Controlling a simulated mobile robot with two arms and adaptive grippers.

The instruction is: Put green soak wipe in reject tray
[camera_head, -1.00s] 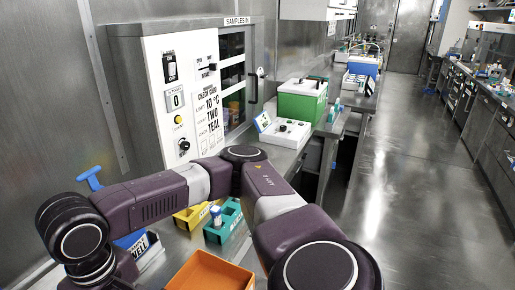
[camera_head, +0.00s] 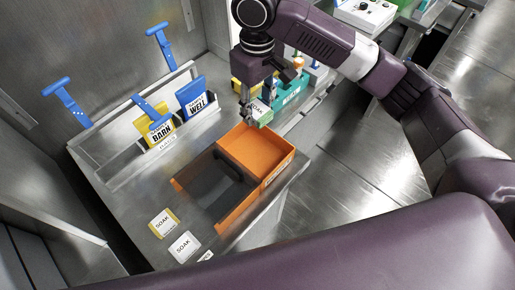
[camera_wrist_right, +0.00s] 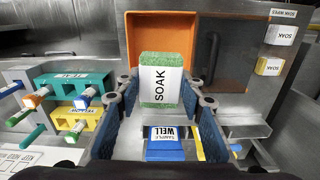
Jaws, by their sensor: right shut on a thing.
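The green soak wipe (camera_wrist_right: 160,82), a packet with a white SOAK label, sits between the fingertips of my right gripper (camera_wrist_right: 160,92), which is shut on it. In the head view, my right gripper (camera_head: 250,108) points down and holds the wipe (camera_head: 262,113) beside the back end of an orange tray (camera_head: 258,150). In the wrist view, the tray (camera_wrist_right: 143,32) lies just beyond the wipe. Writing on the tray's side is too small to read. A dark, orange-rimmed section (camera_head: 178,186) adjoins its left side. My left gripper is not in view.
Other SOAK packets, one yellow-edged (camera_head: 163,222) and one white (camera_head: 185,246), lie at the front of the bench. A rack with blue WELL (camera_head: 197,102) and yellow BARN (camera_head: 161,133) pieces stands at left. A teal rack (camera_head: 293,95) is right of my gripper.

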